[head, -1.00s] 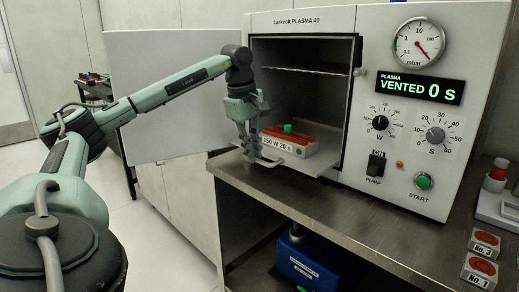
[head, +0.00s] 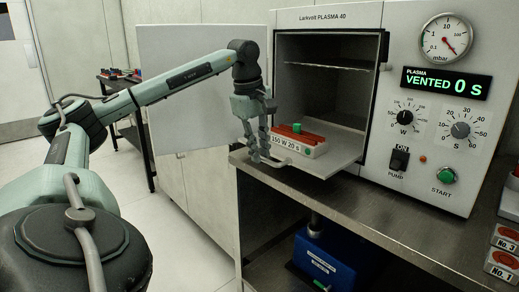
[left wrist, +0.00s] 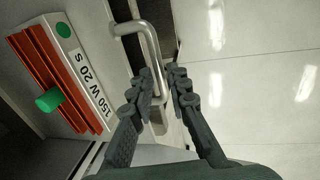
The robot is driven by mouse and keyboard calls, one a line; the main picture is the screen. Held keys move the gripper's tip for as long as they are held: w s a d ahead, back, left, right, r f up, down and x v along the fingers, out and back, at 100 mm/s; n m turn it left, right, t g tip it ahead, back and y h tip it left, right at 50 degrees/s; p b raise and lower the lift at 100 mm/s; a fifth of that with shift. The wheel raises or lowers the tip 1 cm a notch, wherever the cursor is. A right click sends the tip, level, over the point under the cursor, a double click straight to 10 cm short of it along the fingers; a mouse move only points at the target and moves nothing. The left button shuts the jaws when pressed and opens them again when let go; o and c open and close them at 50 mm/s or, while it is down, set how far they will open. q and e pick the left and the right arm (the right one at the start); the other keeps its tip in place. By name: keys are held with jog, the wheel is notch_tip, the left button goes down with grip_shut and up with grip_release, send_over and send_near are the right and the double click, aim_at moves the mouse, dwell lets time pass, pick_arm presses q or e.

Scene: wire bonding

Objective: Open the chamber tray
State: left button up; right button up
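The chamber tray (head: 330,165) is a flat metal plate sticking out of the open front of the plasma chamber (head: 345,92). Its bar handle (left wrist: 154,62) is at the tray's front edge. My left gripper (head: 264,153) is at this handle. In the left wrist view my left gripper (left wrist: 159,72) has its fingers on both sides of the bar, close against it. A white carrier labelled "150 W 20 s" (head: 312,150) with red strips and a green knob rides on the tray. My right gripper is not in view.
The chamber door (head: 190,55) stands open at the left, behind my left arm. A steel bench (head: 400,215) lies below the chamber. A blue pump (head: 325,258) sits on the lower shelf. No. 3 and No. 1 boxes (head: 502,262) are at the right.

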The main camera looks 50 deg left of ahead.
pick_arm(q)
jog(key=shift+o, duration=1)
notch_tip(320, 180, up, 7)
jog(key=s, duration=0.1)
jog(key=shift+s+r, duration=0.2)
jog(key=shift+d, duration=0.1)
